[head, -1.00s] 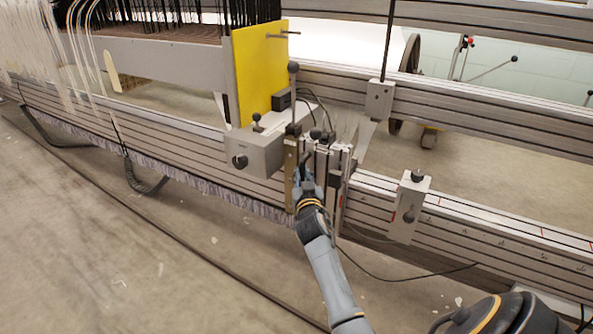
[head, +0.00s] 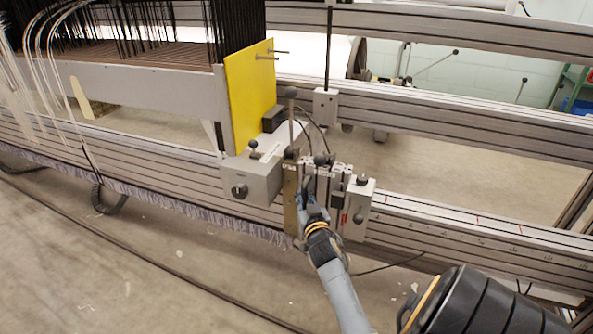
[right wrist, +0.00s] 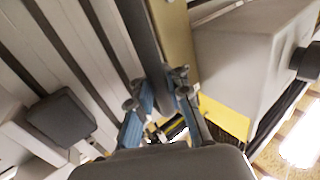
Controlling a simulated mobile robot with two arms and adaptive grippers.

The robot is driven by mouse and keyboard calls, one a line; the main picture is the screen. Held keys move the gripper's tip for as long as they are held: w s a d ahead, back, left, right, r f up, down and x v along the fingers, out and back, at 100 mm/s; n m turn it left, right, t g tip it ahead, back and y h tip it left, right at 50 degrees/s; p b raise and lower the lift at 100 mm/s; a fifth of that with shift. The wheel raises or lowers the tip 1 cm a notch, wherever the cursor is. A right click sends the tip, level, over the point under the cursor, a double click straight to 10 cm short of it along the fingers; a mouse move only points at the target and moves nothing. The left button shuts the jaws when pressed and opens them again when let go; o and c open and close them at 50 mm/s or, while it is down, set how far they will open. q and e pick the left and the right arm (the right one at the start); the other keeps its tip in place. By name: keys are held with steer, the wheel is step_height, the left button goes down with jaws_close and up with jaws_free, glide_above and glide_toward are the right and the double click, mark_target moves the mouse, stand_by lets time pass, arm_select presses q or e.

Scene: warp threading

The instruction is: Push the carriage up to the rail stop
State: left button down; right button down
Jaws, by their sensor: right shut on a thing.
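The carriage, with a grey box (head: 253,182), a brass-coloured plate (head: 290,200) and upright metal blocks, sits on the lower rail (head: 450,232). The rail stop, a pale grey block with dark knobs (head: 357,208), is just right of the carriage. They look touching or nearly so; the contact is partly hidden. My right gripper (head: 309,204) is at the carriage's front, beside the brass plate. In the right wrist view my gripper (right wrist: 160,92) is shut around a dark upright bar of the carriage (right wrist: 146,38). My left gripper is out of view.
A yellow panel (head: 250,95) stands behind the grey box, with dark threads further left. An upper rail (head: 450,122) runs behind, with a white bracket (head: 325,105) on it. A black cable lies on the floor. The lower rail right of the stop is clear.

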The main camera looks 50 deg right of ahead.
steer(key=shift+a, duration=0.15)
steer(key=c, duration=1.6)
jaws_free()
steer(key=shift+o, duration=0.2)
steer(key=shift+a, duration=0.15)
steer(key=v, duration=1.2)
